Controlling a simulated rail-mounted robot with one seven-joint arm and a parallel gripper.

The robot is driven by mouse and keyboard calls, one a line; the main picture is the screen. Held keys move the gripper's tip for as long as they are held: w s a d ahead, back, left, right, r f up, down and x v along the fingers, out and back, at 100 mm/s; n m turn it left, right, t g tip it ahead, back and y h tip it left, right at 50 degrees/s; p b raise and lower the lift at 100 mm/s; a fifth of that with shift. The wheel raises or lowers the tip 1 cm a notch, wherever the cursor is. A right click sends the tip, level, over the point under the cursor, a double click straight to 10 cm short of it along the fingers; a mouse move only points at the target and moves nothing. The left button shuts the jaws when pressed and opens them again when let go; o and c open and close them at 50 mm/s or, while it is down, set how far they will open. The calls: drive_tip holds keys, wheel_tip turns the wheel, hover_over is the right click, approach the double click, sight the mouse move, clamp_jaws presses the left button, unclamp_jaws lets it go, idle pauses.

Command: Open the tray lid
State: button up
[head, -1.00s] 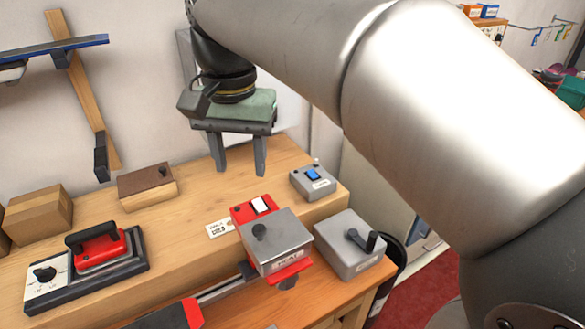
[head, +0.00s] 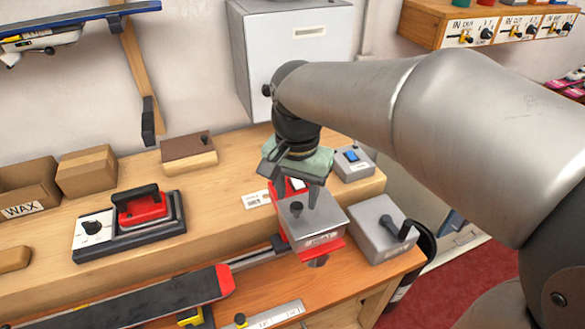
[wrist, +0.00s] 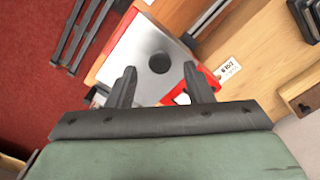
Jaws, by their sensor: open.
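A grey metal lid (head: 325,218) with a dark round knob (head: 296,209) lies flat and closed on a red unit at the bench's right part. In the wrist view the lid (wrist: 134,54) and its knob (wrist: 159,63) show just beyond the fingers. My gripper (head: 296,193) points down over the lid, close to the knob. It also shows in the wrist view (wrist: 160,70), open, with its two fingers apart and nothing between them. The knob appears between the fingertips in that view; I cannot tell the exact height gap.
A grey box with a black crank (head: 378,222) stands right of the lid, and a blue-switch box (head: 352,163) behind it. A ski-like bar (head: 150,300) lies in front.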

drive_tip(key=shift+f, duration=1.25)
clamp_jaws()
drive_tip(key=shift+r, duration=0.1)
